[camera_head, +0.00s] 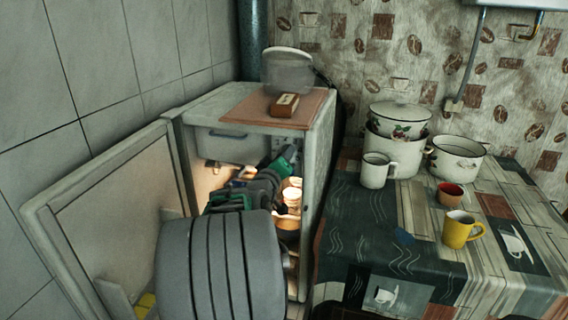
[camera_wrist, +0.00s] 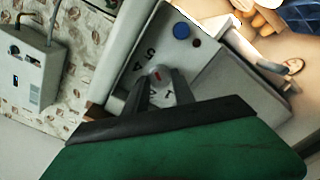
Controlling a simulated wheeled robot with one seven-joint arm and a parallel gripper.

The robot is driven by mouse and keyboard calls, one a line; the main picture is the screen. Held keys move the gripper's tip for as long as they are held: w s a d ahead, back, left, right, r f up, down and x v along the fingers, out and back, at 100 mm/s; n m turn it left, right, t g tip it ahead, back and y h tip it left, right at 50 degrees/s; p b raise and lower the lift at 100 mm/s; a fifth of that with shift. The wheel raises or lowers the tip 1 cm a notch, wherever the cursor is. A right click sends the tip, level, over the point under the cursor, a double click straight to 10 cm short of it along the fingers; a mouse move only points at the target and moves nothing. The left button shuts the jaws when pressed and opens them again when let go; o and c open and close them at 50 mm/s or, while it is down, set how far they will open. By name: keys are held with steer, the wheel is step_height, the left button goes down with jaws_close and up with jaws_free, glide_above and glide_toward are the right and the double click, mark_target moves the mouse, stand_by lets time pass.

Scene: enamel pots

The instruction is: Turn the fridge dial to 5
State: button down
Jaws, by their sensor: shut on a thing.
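The fridge (camera_head: 318,150) stands open at the left, its door (camera_head: 95,215) swung out to the left. My arm reaches into its upper part. In the wrist view, the grey dial (camera_wrist: 157,71) sits on a light control panel (camera_wrist: 158,28) and carries a small red mark. The digits 5 and 4 show to the left of the dial; other markings are partly covered by the fingers. My gripper (camera_wrist: 162,82) is shut on the dial, one dark finger on each side. It also shows in the head view (camera_head: 283,163), where the dial is hidden.
A blue round knob or button (camera_wrist: 181,30) and a small dark red spot lie on the panel near the dial. A grey compartment (camera_head: 225,145) is beside it inside the fridge. A brown box (camera_head: 285,105) and clear container (camera_head: 288,72) stand on top. The table (camera_head: 345,240) holds pots and mugs.

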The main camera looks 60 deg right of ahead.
stand_by(0.5)
steer(key=c, duration=1.1)
jaws_free()
steer(key=shift+o, duration=0.2)
steer(key=s+a, duration=0.1)
steer(key=a, duration=0.6)
steer(key=shift+a+b, duration=0.3)
steer(key=shift+a, duration=0.05)
steer(key=shift+s, duration=0.15)
